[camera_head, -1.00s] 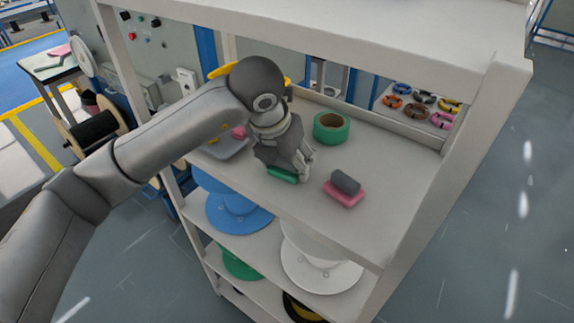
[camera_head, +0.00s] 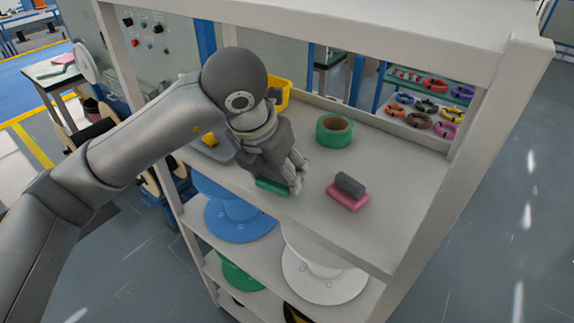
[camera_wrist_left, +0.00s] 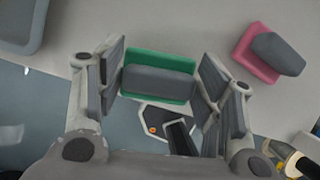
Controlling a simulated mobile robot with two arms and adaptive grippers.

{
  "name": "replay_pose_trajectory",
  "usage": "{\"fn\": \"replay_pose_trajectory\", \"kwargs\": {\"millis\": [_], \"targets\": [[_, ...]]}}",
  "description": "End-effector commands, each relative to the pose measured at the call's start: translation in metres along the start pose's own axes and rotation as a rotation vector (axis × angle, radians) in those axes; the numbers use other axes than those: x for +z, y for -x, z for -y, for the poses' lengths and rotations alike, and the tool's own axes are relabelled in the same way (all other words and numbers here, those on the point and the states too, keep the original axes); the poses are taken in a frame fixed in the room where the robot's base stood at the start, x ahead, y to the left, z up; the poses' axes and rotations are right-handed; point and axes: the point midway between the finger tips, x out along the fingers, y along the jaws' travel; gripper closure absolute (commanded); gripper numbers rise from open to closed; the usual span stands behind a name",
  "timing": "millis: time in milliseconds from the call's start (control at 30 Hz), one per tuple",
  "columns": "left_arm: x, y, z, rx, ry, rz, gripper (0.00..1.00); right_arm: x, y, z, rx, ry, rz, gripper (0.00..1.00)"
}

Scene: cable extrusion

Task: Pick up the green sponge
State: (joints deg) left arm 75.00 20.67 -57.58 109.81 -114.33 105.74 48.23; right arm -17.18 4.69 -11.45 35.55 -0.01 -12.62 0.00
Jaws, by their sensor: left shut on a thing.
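The green sponge (camera_head: 272,187) is near the front edge of the shelf top, partly hidden by my left gripper (camera_head: 285,184) in the head view. In the left wrist view the sponge (camera_wrist_left: 160,58) has a green layer and a grey layer and sits between the two fingers of my left gripper (camera_wrist_left: 160,85). The left gripper is shut on it from both sides. Whether the sponge is clear of the shelf surface is hard to tell. My right gripper is in neither view.
A pink and grey sponge (camera_head: 348,194) lies to the right on the shelf board (camera_head: 395,205). A green tape roll (camera_head: 335,131) stands behind. A grey tray (camera_head: 218,152) and a yellow bin (camera_head: 282,92) are to the left and back. A shelf post (camera_head: 455,170) bounds the right.

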Motion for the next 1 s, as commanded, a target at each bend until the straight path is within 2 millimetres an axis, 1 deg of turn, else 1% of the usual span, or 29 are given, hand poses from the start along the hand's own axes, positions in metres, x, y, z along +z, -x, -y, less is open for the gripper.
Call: {"fn": "replay_pose_trajectory", "kwargs": {"millis": [33, 200, 400, 500, 600, 700, 833, 1000], "targets": [[-0.011, 0.0, 0.0, 0.001, -0.003, 0.004, 0.58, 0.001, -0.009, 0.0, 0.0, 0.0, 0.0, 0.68], [-0.047, 0.014, -0.001, 0.003, -0.005, 0.005, 0.58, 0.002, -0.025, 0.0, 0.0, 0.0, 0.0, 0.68], [-0.086, 0.032, 0.0, 0.001, -0.003, 0.004, 0.58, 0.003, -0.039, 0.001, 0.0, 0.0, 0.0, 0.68], [-0.102, 0.039, -0.001, 0.003, -0.003, 0.004, 0.58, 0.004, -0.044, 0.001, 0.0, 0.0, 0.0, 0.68], [-0.114, 0.045, -0.001, 0.002, -0.001, 0.003, 0.58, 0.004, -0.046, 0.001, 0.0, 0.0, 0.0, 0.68], [-0.121, 0.049, 0.0, 0.001, -0.001, 0.002, 0.58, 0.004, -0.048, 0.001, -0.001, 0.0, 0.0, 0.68], [-0.125, 0.051, 0.0, 0.001, -0.001, 0.001, 0.58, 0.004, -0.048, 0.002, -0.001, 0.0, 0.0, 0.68], [-0.126, 0.052, 0.0, 0.001, -0.001, 0.0, 0.58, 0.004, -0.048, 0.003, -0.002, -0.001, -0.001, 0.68]]}}
